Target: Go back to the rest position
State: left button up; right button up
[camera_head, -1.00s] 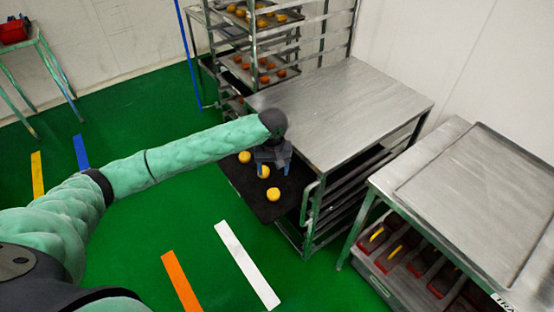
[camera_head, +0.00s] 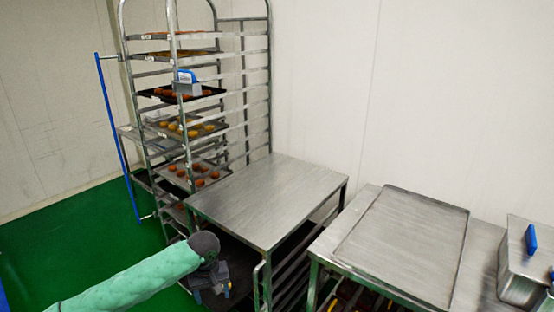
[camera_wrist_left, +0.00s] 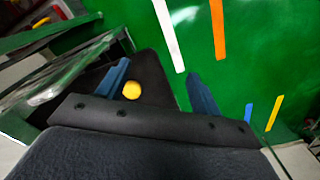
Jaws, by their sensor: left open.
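My left gripper (camera_head: 212,290) is at the lower left of the head view, beside the steel table's left side. In the left wrist view its two blue fingers (camera_wrist_left: 155,88) are spread apart with nothing between them in its grasp. A yellow round piece (camera_wrist_left: 132,90) lies on a dark tray (camera_wrist_left: 152,75) beyond the fingers, near the left one. The dark tray (camera_head: 240,262) shows partly in the head view, with the gripper and table covering much of it. My right gripper is not in view.
A tall rack (camera_head: 182,60) with several trays of round pieces stands behind the steel table (camera_head: 270,193). A second steel table (camera_head: 405,245) stands at the right with a lidded metal container (camera_head: 520,262). Green floor (camera_head: 90,228) is open at the left.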

pick_arm(q)
jog(key=w+d+r+m+t, duration=0.2)
jog(key=w+r+m+t, duration=0.65)
jog(key=w+m, duration=0.35)
jog(key=s+a+f+n+g, duration=0.1)
jog(key=s+f+n, duration=0.1)
jog(key=s+f, duration=0.9)
jog(key=s+a+f+n+g, duration=0.1)
jog(key=s+f+n+g, duration=0.15)
jog(key=s+f, duration=0.85)
jog(key=s+d+f+n+g, duration=0.1)
jog(key=s+f, duration=0.8)
jog(key=s, duration=0.4)
jog(key=s+d+f+n+g, duration=0.1)
jog(key=s+d+f+g, duration=0.1)
jog(key=s+f, duration=0.7)
jog(key=s, duration=0.4)
jog(key=shift+d+f+g+h, duration=0.15)
jog(key=shift+f+g+h, duration=0.15)
jog(key=shift+f+h, duration=0.1)
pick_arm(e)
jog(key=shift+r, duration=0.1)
